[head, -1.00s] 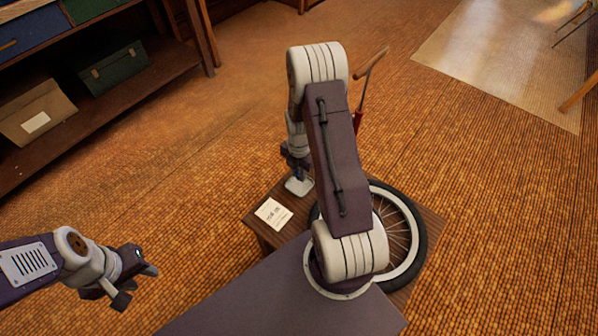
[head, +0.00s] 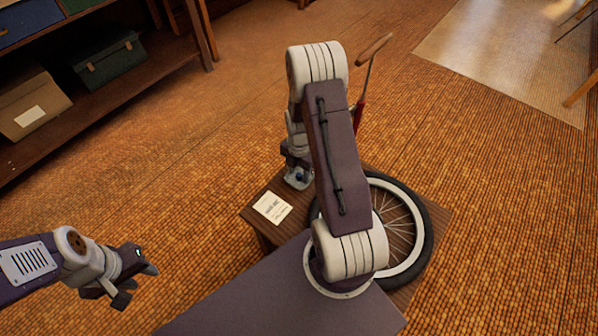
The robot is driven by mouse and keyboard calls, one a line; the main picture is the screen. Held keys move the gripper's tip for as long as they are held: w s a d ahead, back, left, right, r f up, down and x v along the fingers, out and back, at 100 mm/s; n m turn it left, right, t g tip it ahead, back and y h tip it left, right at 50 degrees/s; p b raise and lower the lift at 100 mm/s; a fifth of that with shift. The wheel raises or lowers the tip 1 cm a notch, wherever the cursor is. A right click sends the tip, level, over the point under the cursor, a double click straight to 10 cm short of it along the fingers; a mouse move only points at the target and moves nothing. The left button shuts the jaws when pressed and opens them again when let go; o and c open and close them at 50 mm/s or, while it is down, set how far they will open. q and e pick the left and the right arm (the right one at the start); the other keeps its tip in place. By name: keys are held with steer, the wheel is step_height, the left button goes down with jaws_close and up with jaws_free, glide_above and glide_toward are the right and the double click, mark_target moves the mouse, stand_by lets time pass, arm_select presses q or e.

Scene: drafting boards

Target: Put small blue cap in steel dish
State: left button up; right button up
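The steel dish (head: 303,184) is a small grey shape at the far left part of the low wooden table. A small dark blue spot, likely the blue cap (head: 299,177), shows at the dish, right below my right gripper (head: 298,173). I cannot tell whether the cap rests in the dish or is between the fingers. The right fingers are small and partly hidden, so their opening is unclear. My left gripper (head: 137,283) is at the lower left, over the floor, its fingers apart and empty.
A bicycle wheel (head: 425,225) lies on the wooden table (head: 254,216), partly behind my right arm. A white printed card (head: 272,208) lies near the dish. A red pump with a wooden handle (head: 375,48) stands behind. A shelf with boxes (head: 107,58) is at upper left.

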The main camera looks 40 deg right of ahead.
steer(key=shift+r, duration=0.1)
step_height(320, 180, up, 9)
steer(key=p, duration=0.4)
